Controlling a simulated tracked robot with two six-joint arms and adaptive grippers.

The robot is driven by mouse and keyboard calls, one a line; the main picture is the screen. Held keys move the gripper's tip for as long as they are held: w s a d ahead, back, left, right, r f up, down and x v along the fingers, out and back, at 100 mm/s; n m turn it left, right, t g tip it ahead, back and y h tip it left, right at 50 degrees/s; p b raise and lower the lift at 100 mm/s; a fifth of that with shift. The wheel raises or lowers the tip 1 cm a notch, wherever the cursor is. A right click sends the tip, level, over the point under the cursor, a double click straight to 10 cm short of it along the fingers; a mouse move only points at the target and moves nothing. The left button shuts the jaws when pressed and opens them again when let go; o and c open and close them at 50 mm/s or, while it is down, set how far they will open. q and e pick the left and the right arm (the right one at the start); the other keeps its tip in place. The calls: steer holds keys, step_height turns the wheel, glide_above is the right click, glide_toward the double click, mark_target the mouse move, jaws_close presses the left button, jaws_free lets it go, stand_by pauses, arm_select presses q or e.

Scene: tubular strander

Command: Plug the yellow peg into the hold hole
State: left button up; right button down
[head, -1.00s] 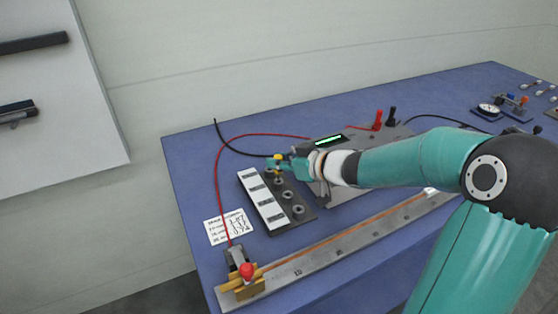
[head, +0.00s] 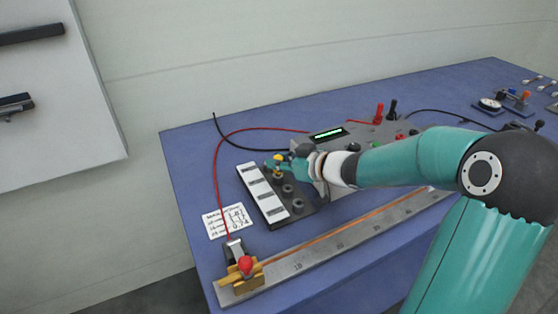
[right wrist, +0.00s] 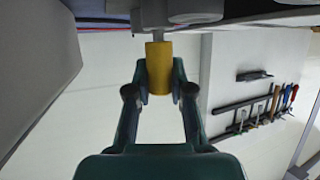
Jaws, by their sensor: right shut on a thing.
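The yellow peg (head: 278,158) is held upright by my right gripper (head: 283,163), over the far end of a dark socket strip (head: 308,207). In the right wrist view the yellow peg (right wrist: 159,68) sits between the two fingers, and my right gripper (right wrist: 160,80) is shut on it. A thin metal pin comes out of the peg's end towards grey round sockets (right wrist: 195,17). I cannot tell whether the pin's tip is inside a hole. Several round grey sockets line the strip, one of them (head: 297,205) near its front end. My left gripper is not in view.
A white label strip (head: 263,194) lies along the socket strip. A grey meter box (head: 345,150) with a lit display stands right behind. A long ruler rail (head: 330,245) with a red-knobbed clamp (head: 245,264) runs in front. Red and black cables cross the blue bench.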

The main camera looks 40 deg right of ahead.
steer(key=shift+f, duration=0.4)
steer(key=c, duration=0.9)
jaws_free()
steer(key=shift+c, duration=0.2)
steer(key=a+v, duration=0.1)
steer(key=v, duration=1)
steer(key=shift+s+d, duration=0.45)
steer(key=shift+d, duration=0.05)
